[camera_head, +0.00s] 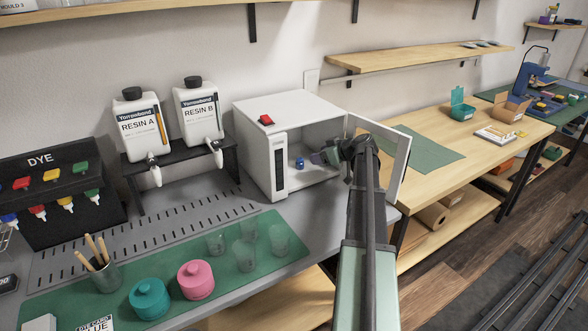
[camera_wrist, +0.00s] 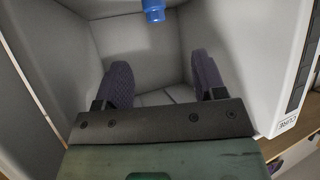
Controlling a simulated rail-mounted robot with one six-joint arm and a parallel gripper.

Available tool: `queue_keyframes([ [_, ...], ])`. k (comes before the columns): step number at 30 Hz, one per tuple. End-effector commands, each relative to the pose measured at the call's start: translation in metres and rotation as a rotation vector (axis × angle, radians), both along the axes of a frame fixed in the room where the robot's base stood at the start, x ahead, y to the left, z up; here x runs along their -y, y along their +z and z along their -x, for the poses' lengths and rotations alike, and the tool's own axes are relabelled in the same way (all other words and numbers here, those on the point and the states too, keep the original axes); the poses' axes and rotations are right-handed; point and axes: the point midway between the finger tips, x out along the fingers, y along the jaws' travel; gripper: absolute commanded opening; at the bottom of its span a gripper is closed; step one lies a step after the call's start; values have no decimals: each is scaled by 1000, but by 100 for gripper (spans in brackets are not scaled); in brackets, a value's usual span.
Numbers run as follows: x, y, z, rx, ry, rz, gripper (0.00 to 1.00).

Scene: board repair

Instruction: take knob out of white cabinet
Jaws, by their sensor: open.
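The white cabinet (camera_head: 262,149) stands on the grey bench with its door (camera_head: 399,168) swung open to the right. A small blue knob (camera_head: 299,163) is inside it, toward the left of the opening. In the wrist view the blue knob (camera_wrist: 153,10) shows at the top edge, partly cut off, ahead of the fingers. My gripper (camera_head: 328,156) is at the cabinet's opening, to the right of the knob and apart from it. Its two dark padded fingers (camera_wrist: 164,85) are spread with nothing between them. The cabinet's grey inner walls surround the fingers.
A red switch (camera_head: 266,119) is on the cabinet's top. Resin bottles (camera_head: 142,127) stand on a rack to the left. Clear cups (camera_head: 245,253), a pink jar (camera_head: 195,280) and a teal jar (camera_head: 149,298) stand on the green mat in front. The open door is close to my arm's right.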

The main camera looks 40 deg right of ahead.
Motion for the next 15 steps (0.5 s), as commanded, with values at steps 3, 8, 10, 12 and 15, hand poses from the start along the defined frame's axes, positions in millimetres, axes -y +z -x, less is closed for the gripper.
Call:
queue_keyframes([
  [3,-3,-7,-9,-2,3,-1,64],
  [8,-11,-25,-37,-2,4,0,64],
  [10,-14,-29,-45,-4,3,-2,64],
  [12,-15,-29,-48,-5,3,-2,64],
  [15,-16,-30,-50,-4,2,-1,64],
])
